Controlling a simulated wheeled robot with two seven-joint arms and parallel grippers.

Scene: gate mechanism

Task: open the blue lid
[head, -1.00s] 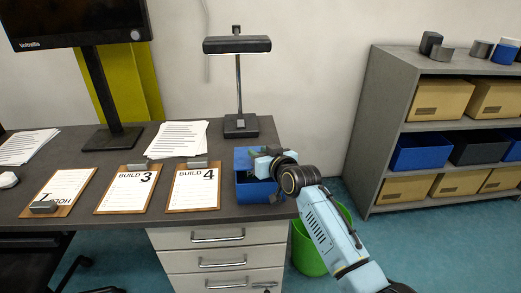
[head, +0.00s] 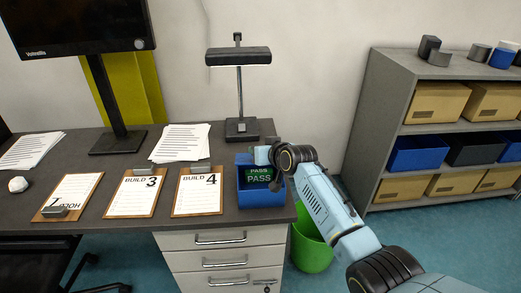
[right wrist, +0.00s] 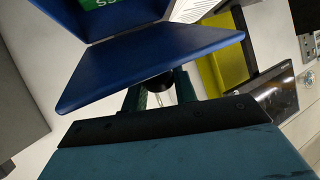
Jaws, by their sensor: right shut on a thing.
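The blue box (head: 262,203) stands at the right end of the desk, and green PASS labels show in its opening. In the right wrist view its blue lid (right wrist: 150,65) is a flat panel held apart from the box part bearing a green label (right wrist: 100,3). My right gripper (head: 266,155) is at the back of the box in the head view. In the right wrist view the right gripper (right wrist: 160,92) is shut on a dark knob (right wrist: 152,84) at the lid, partly hidden by the panel. My left gripper is not in view.
Clipboards marked BUILD 3 (head: 134,197) and BUILD 4 (head: 198,195) lie left of the box. A lamp (head: 240,128) stands behind it. A green bin (head: 311,250) is on the floor below, right of the drawers (head: 220,260). A grey shelf (head: 390,120) stands at the right.

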